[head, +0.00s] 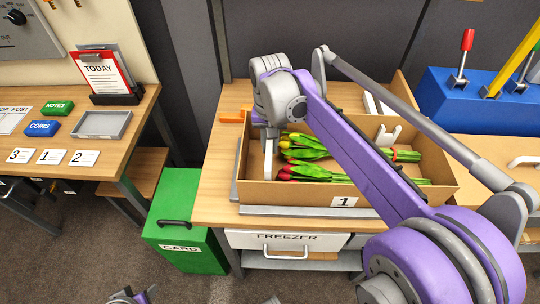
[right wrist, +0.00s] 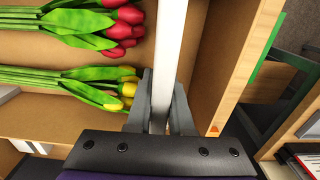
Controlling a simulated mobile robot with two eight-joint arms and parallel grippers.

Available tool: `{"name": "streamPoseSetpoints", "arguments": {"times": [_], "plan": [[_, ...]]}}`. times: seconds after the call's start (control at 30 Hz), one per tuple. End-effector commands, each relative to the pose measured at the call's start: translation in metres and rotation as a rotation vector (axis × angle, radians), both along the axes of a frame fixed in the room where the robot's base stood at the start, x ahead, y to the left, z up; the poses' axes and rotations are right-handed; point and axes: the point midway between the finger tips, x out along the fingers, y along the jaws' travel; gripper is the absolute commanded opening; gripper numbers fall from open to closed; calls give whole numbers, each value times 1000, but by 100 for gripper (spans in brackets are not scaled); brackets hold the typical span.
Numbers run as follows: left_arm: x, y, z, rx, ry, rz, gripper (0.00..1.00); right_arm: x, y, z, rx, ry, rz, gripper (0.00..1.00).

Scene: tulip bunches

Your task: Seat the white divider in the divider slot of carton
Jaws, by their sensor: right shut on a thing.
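The white divider (right wrist: 171,40) is a narrow white strip in the right wrist view. My right gripper (right wrist: 163,98) is shut on it, one grey finger on each side. In the head view my right gripper (head: 269,150) points down at the left end of the open cardboard carton (head: 297,194), labelled 1. The divider runs beside the tulip heads, between them and the carton's end wall (right wrist: 240,60). Red tulips (right wrist: 120,28) and yellow tulips (right wrist: 118,92) lie in the carton. The slot and the divider's lower edge are hidden.
The carton stands on a wooden table (head: 213,190). White fittings (head: 388,135) show at its back right. A green cabinet (head: 180,215) and a desk with cards (head: 50,157) are at the left.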

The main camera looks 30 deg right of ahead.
Motion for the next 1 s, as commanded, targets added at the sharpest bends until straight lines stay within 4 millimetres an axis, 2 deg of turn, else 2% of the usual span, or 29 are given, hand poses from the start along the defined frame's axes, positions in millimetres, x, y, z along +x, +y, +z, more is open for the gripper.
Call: {"name": "streamPoseSetpoints", "arguments": {"times": [0.33,0.77,0.8,0.93,1.0], "plan": [[-1,0,-5,0,2,0,50,0,0,-41,0,0,0,0],[-1,0,-7,0,3,0,50,0,0,-48,0,0,0,0],[-1,0,-7,0,3,0,50,0,0,-48,0,0,0,23],[-1,0,-6,0,2,0,50,0,0,-47,0,0,0,46],[-1,0,-6,0,2,0,50,0,0,-47,0,0,0,50]]}}
